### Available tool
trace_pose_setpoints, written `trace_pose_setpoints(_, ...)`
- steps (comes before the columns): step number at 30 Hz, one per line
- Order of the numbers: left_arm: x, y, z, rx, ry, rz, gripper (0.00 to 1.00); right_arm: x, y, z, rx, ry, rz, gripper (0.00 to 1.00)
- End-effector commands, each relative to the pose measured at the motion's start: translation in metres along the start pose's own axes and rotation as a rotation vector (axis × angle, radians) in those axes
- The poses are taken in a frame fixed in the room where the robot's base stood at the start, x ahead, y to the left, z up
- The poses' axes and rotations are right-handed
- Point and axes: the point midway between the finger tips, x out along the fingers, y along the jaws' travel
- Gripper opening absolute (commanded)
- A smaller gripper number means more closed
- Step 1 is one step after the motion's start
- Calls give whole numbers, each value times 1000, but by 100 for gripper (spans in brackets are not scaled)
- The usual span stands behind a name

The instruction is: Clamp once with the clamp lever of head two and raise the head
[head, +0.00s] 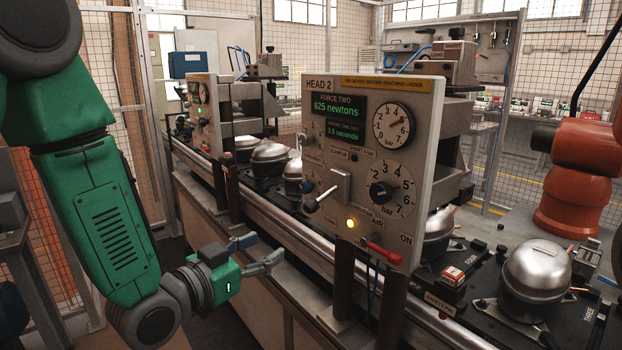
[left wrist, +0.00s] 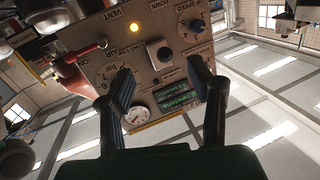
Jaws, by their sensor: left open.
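The grey panel of head two (head: 335,82) faces me in the head view, marked HEAD 2, its green display (head: 338,116) reading 625 newtons and 3.5 seconds. A lever with a black knob (head: 311,206) sticks out from a square plate on it, pointing down to the left. The knob also shows end-on in the left wrist view (left wrist: 164,55). My left gripper (head: 268,250) is open and empty, left of and below the lever, apart from it. In the left wrist view its two fingers (left wrist: 160,75) frame the panel. My right gripper is not in view.
A red-handled lever (head: 383,252) and a lit yellow lamp (head: 351,224) are low on the panel. Head one (head: 200,105) stands farther left. Metal compressors (head: 537,275) sit on black pallets along the conveyor. An orange robot arm (head: 575,170) stands at right. Space before the conveyor is free.

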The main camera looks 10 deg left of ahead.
Motion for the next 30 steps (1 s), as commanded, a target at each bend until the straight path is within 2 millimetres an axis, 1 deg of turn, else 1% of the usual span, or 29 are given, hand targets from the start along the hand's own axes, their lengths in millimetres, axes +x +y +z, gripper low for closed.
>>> trace_pose_setpoints(1, 1, -2, -18, 9, 34, 2, 47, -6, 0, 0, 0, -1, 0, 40)
trace_pose_setpoints(4, 5, -2, -29, 17, 63, 7, 47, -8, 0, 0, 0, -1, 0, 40)
trace_pose_setpoints(8, 18, -3, -29, 19, 66, 6, 47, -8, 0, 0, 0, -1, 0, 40)
trace_pose_setpoints(11, 36, -2, -30, 19, 66, 8, 47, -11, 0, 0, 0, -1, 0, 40)
trace_pose_setpoints(18, 88, -1, -34, 18, 64, 6, 47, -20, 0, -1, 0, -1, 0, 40)
trace_pose_setpoints(21, 106, -1, -34, 17, 64, 7, 47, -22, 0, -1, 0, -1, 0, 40)
trace_pose_setpoints(24, 121, -1, -36, 18, 64, 7, 47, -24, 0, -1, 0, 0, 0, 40)
trace_pose_setpoints(27, 131, -1, -35, 17, 62, 6, 47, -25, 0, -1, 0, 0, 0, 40)
trace_pose_setpoints(30, 137, -2, -36, 17, 63, 5, 47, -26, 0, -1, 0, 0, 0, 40)
